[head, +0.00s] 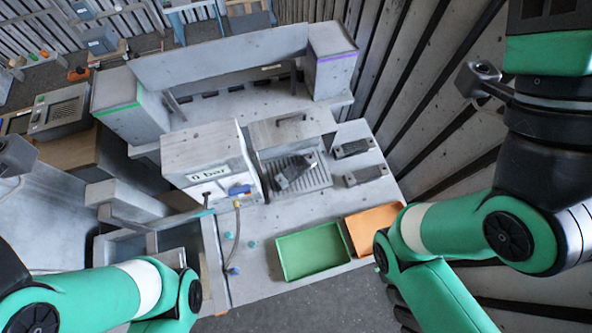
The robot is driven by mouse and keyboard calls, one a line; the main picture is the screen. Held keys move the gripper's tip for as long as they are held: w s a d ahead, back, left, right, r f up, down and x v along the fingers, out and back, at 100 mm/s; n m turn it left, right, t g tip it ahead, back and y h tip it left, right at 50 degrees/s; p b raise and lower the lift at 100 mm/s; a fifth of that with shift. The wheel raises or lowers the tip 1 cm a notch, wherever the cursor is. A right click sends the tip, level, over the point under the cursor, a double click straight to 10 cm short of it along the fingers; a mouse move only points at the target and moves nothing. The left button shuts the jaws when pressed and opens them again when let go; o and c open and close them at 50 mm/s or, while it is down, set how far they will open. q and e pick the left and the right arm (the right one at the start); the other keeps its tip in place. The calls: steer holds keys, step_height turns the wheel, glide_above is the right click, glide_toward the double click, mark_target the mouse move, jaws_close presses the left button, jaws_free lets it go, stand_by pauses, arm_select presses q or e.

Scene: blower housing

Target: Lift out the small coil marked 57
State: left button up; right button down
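I cannot make out a coil marked 57; no such number is legible. A dark grey part (294,172) lies on a ribbed plate in the open bay right of the box marked "0 bar" (207,164). Two small dark blocks lie to its right, a rear one (353,148) and a front one (366,175); I cannot tell what they are. My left arm enters at the lower left and my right arm at the right. Neither gripper shows in this view.
A green tray (312,252) and an orange tray (373,228) stand at the bench's front edge, both seemingly empty. A hose (237,235) and small blue pieces (252,244) lie left of them. Grey bins (125,247) are further left. A slatted wall (425,90) bounds the right.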

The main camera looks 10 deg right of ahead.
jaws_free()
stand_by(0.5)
